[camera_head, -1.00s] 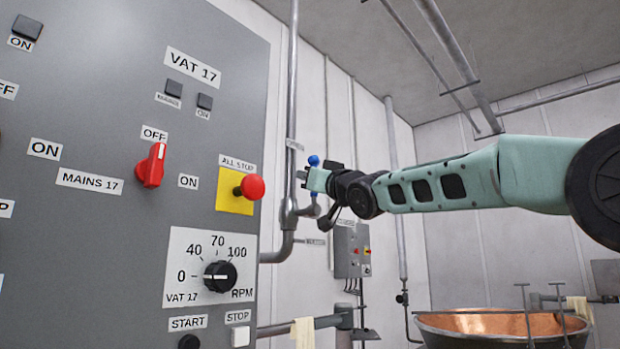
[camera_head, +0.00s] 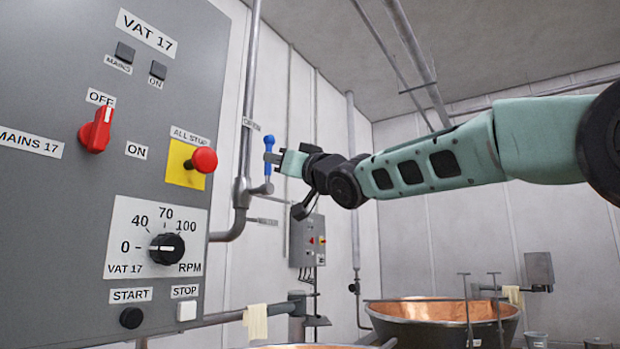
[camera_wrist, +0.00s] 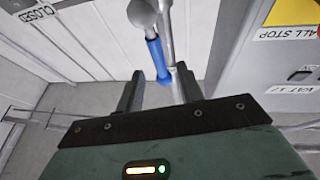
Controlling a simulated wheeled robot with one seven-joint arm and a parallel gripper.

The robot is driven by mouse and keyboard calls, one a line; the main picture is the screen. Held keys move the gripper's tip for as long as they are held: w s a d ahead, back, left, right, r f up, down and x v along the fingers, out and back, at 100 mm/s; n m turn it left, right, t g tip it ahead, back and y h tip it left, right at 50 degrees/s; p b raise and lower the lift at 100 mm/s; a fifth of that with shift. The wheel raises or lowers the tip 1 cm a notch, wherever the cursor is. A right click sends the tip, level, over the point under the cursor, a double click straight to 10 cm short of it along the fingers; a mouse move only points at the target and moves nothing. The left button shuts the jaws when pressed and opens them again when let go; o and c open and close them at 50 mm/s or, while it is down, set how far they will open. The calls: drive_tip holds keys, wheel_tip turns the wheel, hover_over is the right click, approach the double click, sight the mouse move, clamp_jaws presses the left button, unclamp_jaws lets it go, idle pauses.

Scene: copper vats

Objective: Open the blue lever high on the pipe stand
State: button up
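The blue lever (camera_head: 268,145) stands about upright beside the grey vertical pipe (camera_head: 246,110), its lower end at a short side fitting above the pipe's bend. My gripper (camera_head: 274,158) is at the lever's height, just right of it, with a dark finger crossing the lever in the head view. In the wrist view the blue lever (camera_wrist: 157,60) reaches down into the gap between my two dark fingers, with space visible beside it. The gripper is open; contact is not clear. A CLOSED label (camera_wrist: 36,13) shows at the upper left there.
The grey VAT 17 panel (camera_head: 60,220) stands close left, with a red ALL STOP button (camera_head: 203,160) sticking out. A grey wall box (camera_head: 305,240) is behind and below my gripper. A copper vat (camera_head: 440,310) stands at lower right.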

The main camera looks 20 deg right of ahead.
drive_tip(key=b+v, duration=0.2)
drive_tip(key=v, duration=0.8)
drive_tip(key=shift+s, duration=0.15)
